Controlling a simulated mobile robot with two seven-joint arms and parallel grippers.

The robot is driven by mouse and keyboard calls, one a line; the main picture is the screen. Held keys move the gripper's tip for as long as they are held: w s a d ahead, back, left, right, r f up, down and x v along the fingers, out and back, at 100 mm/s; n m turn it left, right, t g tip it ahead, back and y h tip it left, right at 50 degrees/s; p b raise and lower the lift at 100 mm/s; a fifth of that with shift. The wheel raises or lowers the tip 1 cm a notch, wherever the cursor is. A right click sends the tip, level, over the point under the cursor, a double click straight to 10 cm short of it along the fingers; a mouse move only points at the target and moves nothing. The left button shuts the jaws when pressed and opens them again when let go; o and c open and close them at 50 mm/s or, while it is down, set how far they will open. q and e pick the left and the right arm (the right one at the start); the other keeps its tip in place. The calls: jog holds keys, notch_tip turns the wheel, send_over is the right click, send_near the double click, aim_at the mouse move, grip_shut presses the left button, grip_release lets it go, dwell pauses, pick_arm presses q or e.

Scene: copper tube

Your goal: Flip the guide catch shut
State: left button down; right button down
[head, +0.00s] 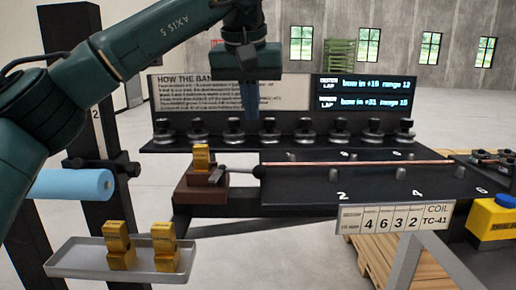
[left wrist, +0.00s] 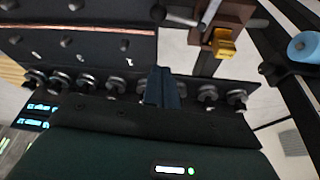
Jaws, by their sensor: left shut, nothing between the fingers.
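My left gripper (head: 263,94) hangs pointing down in front of the sign and display board, above the row of dark knobs; its blue fingers are shut and empty. In the left wrist view the shut fingers (left wrist: 165,88) show in front of the knob row. A copper tube (head: 350,163) lies along the black bench (head: 300,185). At its left end a brown block (head: 202,190) carries a brass-yellow piece (head: 201,158) and a grey rod with a black ball end (head: 259,171). I cannot tell which part is the guide catch. My right gripper is out of view.
Several dark knobs on metal discs (head: 270,130) line the rear rail. A grey tray (head: 75,259) holds two yellow blocks (head: 118,245) at the lower left. A light-blue cylinder (head: 72,185) sticks out at the left. A yellow box (head: 492,220) stands at the right.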

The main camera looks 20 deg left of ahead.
pick_arm(q)
jog(key=x, duration=1)
jog(key=shift+w+a+r+b, duration=0.1)
jog(key=shift+w+a+b, duration=0.05)
jog(key=shift+a+b, duration=0.2)
jog(key=shift+s+d+f, duration=0.1)
jog(key=shift+s, duration=0.85)
jog(key=shift+s+d+f, duration=0.1)
jog(key=shift+s, duration=0.85)
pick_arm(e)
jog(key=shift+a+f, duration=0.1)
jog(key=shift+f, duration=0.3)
pick_arm(q)
jog(key=shift+r, duration=0.1)
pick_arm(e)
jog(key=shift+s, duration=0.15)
